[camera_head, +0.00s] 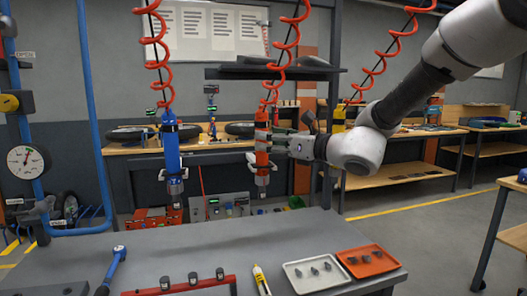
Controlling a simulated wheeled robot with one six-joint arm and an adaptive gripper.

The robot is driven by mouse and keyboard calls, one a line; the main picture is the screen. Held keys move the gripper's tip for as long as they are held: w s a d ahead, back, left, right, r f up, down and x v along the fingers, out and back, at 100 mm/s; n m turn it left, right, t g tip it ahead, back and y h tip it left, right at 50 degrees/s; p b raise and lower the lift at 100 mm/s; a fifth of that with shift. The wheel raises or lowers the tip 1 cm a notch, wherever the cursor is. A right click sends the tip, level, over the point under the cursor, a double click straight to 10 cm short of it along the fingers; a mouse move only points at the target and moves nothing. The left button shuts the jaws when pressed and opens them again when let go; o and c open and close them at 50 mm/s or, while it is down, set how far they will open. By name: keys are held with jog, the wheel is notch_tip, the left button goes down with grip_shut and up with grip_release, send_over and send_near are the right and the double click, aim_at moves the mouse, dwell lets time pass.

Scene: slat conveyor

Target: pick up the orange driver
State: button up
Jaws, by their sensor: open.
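The orange driver (262,158) hangs upright from a red coiled hose, above the back edge of the grey table. My gripper (277,141) comes in from the right with its fingers pointing left at the driver's upper body. The jaws are open and the fingertips are at or very close to the driver's right side. I cannot tell whether the driver lies between the fingers or whether they touch it. A blue driver (172,152) hangs upright from another red hose to the left.
The grey table (200,252) has a white tray (287,270) and an orange tray (349,269) with small grey parts, a red socket rail (232,279), a yellow-tipped tool (261,280) and a blue-headed wrench (118,253). A dark shelf (225,73) is behind the hoses.

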jog(key=x, duration=0.4)
jog(key=shift+w+d+f, duration=0.1)
jog(key=shift+f, duration=0.05)
grip_shut()
